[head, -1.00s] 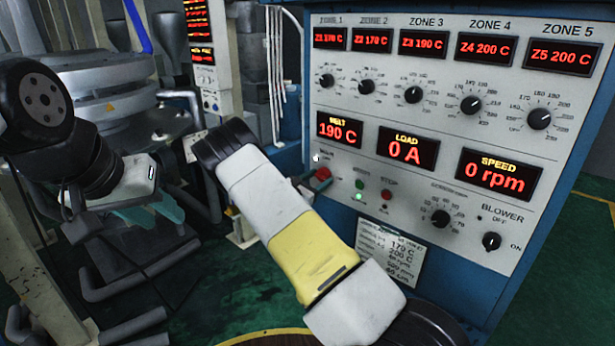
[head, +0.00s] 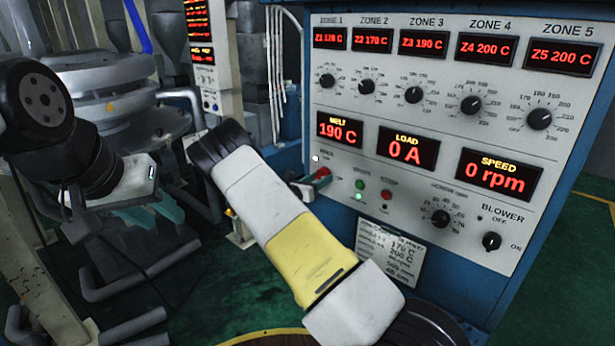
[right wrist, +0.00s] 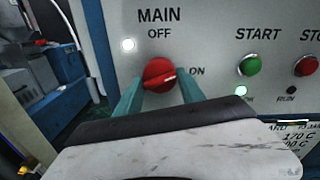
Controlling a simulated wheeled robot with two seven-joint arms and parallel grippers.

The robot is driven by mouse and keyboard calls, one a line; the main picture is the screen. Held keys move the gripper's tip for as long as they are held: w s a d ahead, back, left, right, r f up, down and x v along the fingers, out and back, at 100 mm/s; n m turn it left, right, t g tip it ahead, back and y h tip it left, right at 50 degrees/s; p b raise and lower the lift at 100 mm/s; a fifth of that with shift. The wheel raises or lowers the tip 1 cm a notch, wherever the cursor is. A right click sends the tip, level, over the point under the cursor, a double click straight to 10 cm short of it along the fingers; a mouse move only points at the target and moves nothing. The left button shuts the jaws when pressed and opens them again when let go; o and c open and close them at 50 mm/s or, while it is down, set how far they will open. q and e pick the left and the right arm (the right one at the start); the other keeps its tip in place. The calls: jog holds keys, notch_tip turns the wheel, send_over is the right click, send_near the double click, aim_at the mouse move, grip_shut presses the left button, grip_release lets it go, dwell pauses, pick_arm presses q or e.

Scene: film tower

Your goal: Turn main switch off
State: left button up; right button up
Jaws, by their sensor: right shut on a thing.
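The main switch is a red round knob (right wrist: 159,74) on the light grey panel, below the words MAIN and OFF, with ON to its right. Its pale pointer mark is toward the right, near ON. It also shows small in the head view (head: 322,173). My right gripper (right wrist: 159,90) has its teal fingers on either side of the knob and is shut on it. In the head view my right forearm hides most of that gripper. My left gripper (head: 150,214) hangs at the left with teal fingertips, away from the panel; its opening is unclear.
A white lamp (right wrist: 128,45) glows left of the switch. A green start button (right wrist: 250,64) and red stop button (right wrist: 305,65) sit close to its right. A paper label (head: 390,253) hangs below. Machine parts crowd the left.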

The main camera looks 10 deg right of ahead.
jog(key=n, duration=1.2)
jog(key=shift+s+d+r+n+g, duration=0.1)
jog(key=shift+s+r+n+g, duration=0.1)
jog(key=shift+n+g, duration=0.15)
jog(key=shift+w+n, duration=0.1)
jog(key=shift+n, duration=0.25)
jog(key=o, duration=1.3)
